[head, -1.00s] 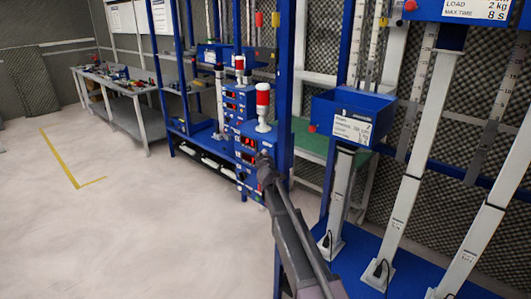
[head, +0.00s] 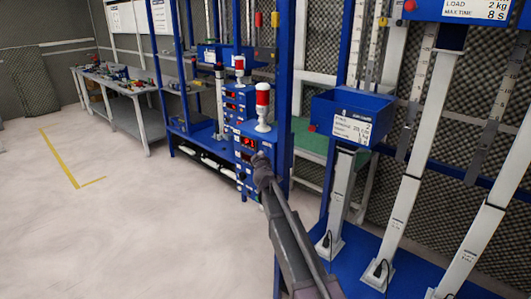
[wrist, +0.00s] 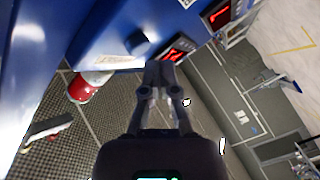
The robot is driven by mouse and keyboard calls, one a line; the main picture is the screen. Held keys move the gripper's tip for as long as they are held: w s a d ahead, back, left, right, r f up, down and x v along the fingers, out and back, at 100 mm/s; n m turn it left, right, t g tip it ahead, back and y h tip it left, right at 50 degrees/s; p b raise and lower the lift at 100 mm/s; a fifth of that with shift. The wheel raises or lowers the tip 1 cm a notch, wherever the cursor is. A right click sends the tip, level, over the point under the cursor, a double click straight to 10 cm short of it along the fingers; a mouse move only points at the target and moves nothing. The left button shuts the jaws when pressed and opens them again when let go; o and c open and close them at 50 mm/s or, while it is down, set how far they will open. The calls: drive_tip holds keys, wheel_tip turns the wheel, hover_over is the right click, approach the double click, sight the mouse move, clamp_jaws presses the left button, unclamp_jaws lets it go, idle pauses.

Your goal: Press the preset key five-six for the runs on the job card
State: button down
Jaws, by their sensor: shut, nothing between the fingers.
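The blue control box (head: 243,137) stands at the blue post and has red lit displays (head: 248,143). In the wrist view, one red display (wrist: 178,53) is just beyond my fingertips, and a dark round knob (wrist: 138,43) is beside it. My gripper (head: 259,158) is shut and empty in front of the box; its fingertips also show in the wrist view (wrist: 158,68). I cannot tell whether they touch the panel. No key labelled five-six can be made out. A white card (head: 352,127) with small print is on the blue bin to the right; only parts are legible.
A red-and-white beacon (head: 263,105) tops the box. More blue boxes (head: 234,97) stand behind it. White actuator columns (head: 408,190) rise from a blue base at the right. A grey workbench (head: 125,95) stands at the back left. The pale floor (head: 110,220) at left is clear.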

drive_tip(key=shift+s+a, duration=0.8)
drive_tip(key=shift+s, duration=0.2)
drive_tip(key=shift+s+a, duration=0.75)
drive_tip(key=shift+s, duration=0.25)
drive_tip(key=s+d+f+m+g+h+p, duration=0.1)
drive_tip(key=s+d+f+m+g+h, duration=0.15)
drive_tip(key=s+d, duration=0.4)
drive_tip(key=s+d+f+m+g+h, duration=0.2)
drive_tip(key=s+d+f+m, duration=0.1)
drive_tip(key=d, duration=0.6)
drive_tip(key=s+d+f+m+g+h+p, duration=0.1)
drive_tip(key=s+d+f+m+g+h, duration=0.15)
drive_tip(key=s+d, duration=0.4)
drive_tip(key=s+d+f+m+g+y, duration=0.1)
drive_tip(key=s+d+f+g, duration=0.1)
drive_tip(key=s, duration=0.6)
drive_tip(key=s+d+f+m+g+y+p, duration=0.1)
drive_tip(key=s+d+g+y, duration=0.1)
drive_tip(key=s+g, duration=0.2)
drive_tip(key=s+d+f+m+g+y, duration=0.1)
drive_tip(key=s+g, duration=0.3)
drive_tip(key=s, duration=0.7)
drive_tip(key=shift+s+d+f+y+p, duration=0.3)
drive_tip(key=shift+s+d+f, duration=0.05)
drive_tip(key=shift+d+f, duration=0.45)
